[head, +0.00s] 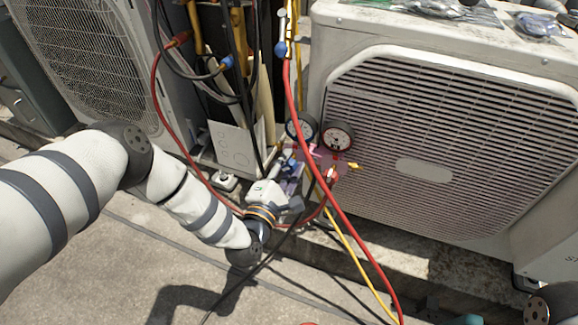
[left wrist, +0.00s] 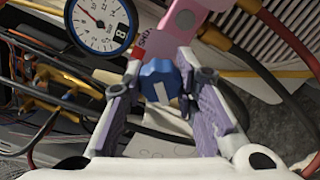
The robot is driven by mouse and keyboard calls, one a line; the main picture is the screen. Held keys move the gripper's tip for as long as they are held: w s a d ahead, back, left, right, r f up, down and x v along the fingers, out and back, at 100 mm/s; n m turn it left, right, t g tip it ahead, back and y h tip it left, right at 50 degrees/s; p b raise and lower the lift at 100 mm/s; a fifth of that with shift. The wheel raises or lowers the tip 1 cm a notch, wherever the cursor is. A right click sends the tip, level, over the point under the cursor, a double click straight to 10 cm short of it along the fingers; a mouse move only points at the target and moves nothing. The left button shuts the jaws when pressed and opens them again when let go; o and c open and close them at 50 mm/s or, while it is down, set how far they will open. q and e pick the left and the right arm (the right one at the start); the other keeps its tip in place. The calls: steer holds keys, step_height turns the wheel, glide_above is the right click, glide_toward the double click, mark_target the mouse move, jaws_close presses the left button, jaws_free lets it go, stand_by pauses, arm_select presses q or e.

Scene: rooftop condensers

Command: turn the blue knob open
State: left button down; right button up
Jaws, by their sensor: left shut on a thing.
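The blue knob (left wrist: 158,82) sits on the side of a pink manifold (left wrist: 182,22), in the middle of the left wrist view. A white mark shows on its face. My left gripper (left wrist: 160,68) has a finger on each side of the knob and is shut on it. In the head view my left gripper (head: 291,172) reaches the left side of the manifold (head: 322,158) and mostly hides the knob. A blue-rimmed gauge (head: 300,127) and a red-rimmed gauge (head: 337,138) stand on top of the manifold. My right gripper is not in view.
A white condenser (head: 440,150) stands close on the right, another (head: 95,55) at the left. A red hose (head: 345,235), a yellow hose (head: 352,250) and black cables hang around the manifold and the arm. The concrete floor in front is mostly clear.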

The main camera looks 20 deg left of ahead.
arm_select(q)
steer(key=n+b, duration=0.1)
steer(key=n, duration=0.3)
steer(key=shift+f+b, duration=0.15)
steer(key=shift+b, duration=0.25)
steer(key=shift+d+n+b, duration=0.1)
steer(key=shift+n+b, duration=0.6)
steer(key=shift+n, duration=0.9)
steer(key=c, duration=1.3)
jaws_free()
steer(key=shift+s, duration=0.15)
steer(key=s, duration=1.1)
steer(key=shift+s+a, duration=0.25)
steer(key=shift+s, duration=0.15)
